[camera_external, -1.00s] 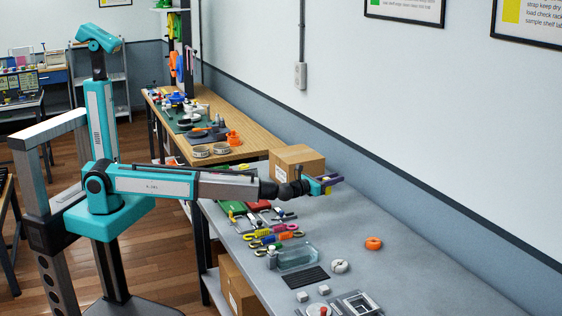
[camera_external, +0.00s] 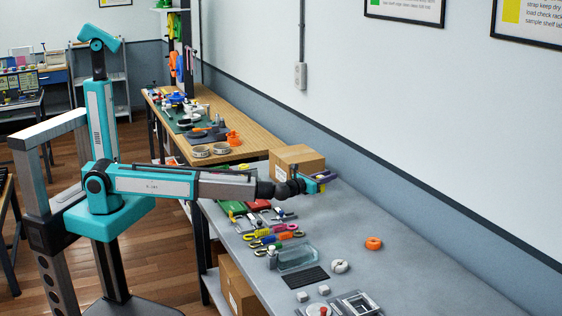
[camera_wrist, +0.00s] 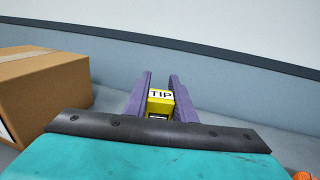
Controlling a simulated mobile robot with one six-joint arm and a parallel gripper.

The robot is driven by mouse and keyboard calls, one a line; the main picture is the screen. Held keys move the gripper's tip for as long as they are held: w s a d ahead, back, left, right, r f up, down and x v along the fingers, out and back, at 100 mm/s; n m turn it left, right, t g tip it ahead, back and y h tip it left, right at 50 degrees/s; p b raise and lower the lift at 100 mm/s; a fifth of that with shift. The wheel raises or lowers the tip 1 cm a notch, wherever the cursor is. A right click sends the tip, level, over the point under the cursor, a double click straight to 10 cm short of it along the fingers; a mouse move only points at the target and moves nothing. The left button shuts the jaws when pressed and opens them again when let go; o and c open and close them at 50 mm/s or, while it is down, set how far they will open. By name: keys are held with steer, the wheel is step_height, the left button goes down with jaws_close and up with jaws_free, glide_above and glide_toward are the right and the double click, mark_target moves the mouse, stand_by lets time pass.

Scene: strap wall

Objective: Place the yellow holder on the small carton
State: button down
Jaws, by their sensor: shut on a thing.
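My gripper (camera_wrist: 160,99) is shut on the yellow holder (camera_wrist: 160,106), a small yellow block with a white label reading "TIP", held between the two purple fingers in the wrist view. In the external view my gripper (camera_external: 325,178) is above the grey bench, close to the right side of the brown carton, and the holder is barely visible there. The carton (camera_external: 297,158) stands closed with tape on top at the bench's far end. It also fills the left of the wrist view (camera_wrist: 45,90), with the holder to its right and apart from it.
Coloured straps (camera_external: 272,237) and a clear tray (camera_external: 297,257) lie nearer the front edge. The wall runs close behind the bench.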

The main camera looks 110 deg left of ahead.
steer(key=s+a+r+n+g+y, duration=0.1)
steer(key=s+a, duration=0.4)
steer(key=s, duration=0.5)
steer(key=s+a+r+n+g+y, duration=0.1)
steer(key=s+a+r+n+g, duration=0.2)
steer(key=s, duration=0.8)
steer(key=s+a+r+n+g, duration=0.2)
steer(key=s+a+r+g, duration=0.3)
steer(key=s, duration=0.6)
steer(key=a+r, duration=0.1)
steer(key=a, duration=0.1)
steer(key=shift+a+g+y, duration=0.3)
steer(key=shift+a+y, duration=0.1)
steer(key=shift+w, duration=0.15)
steer(key=p, duration=0.5)
glide_above(299, 151)
steer(key=shift+a+f, duration=0.2)
steer(key=shift+f, duration=0.55)
steer(key=shift+f+p, duration=0.7)
steer(key=shift+f, duration=1.05)
steer(key=shift+f, duration=0.2)
